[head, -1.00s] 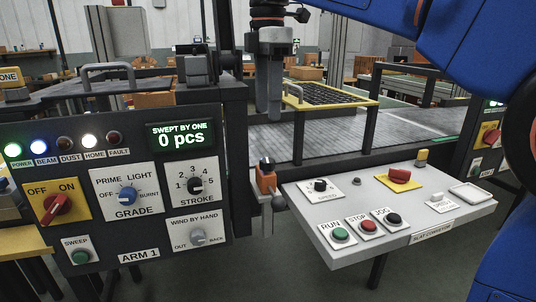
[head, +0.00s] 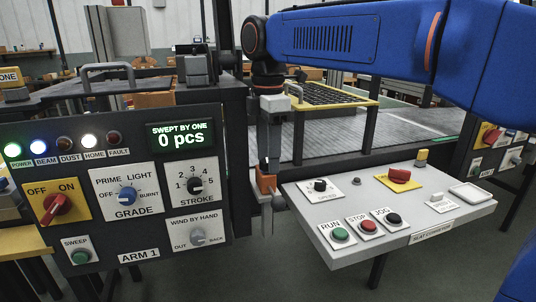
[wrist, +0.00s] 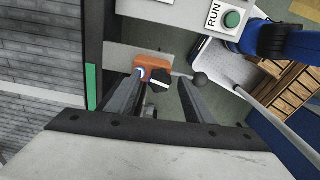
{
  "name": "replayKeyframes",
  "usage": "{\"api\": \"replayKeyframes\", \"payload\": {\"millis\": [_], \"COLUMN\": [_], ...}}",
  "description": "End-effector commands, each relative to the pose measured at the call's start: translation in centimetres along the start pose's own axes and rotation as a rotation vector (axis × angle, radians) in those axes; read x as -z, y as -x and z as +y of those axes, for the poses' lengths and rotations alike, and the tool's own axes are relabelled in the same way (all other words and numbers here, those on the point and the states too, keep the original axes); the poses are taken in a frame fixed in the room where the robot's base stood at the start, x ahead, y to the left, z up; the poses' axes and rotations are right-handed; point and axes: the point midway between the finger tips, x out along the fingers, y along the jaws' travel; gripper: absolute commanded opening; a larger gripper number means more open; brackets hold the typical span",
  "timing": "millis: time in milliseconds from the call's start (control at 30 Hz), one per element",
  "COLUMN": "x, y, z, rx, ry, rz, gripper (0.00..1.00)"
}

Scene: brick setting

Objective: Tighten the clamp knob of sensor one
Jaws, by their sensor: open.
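The orange sensor (head: 266,185) sits on a grey bracket between the ARM 1 panel and the conveyor console. In the wrist view its orange body (wrist: 152,66) lies just beyond my fingertips. A dark ball knob (wrist: 200,79) on a short grey rod stands out to its right, outside my right finger; I cannot tell for sure that this is the clamp knob. My gripper (wrist: 160,82) is open and points down over the sensor, with the sensor ahead of the gap. In the head view my gripper (head: 268,160) hides the sensor's top. Contact cannot be told.
The ARM 1 panel (head: 140,222) stands close on the left. The console (head: 455,218) with RUN, STOP and JOG buttons juts out on the right. Behind is the slatted conveyor (head: 340,138) with a yellow-edged frame (head: 345,103). Open floor lies below the sensor.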

Motion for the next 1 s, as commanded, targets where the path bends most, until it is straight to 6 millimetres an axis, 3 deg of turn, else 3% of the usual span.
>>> {"api": "replayKeyframes", "payload": {"millis": [167, 333, 367, 567, 1000], "x": [0.0, 0.0, 0.0, 0.0, 0.01], "y": [0.01, 0.01, 0.02, 0.02, 0.03], "z": [0.0, 0.01, 0.01, 0.0, -0.04], "rx": [0.0, 0.0, 0.0, 0.0, 0.0], "ry": [0.0, 0.0, 0.0, -0.028, -0.266], "rz": [0.0, 0.0, 0.0, 0.0, 0.0], "gripper": [0.47, 0.09, 0.06, 0.06, 0.06]}}
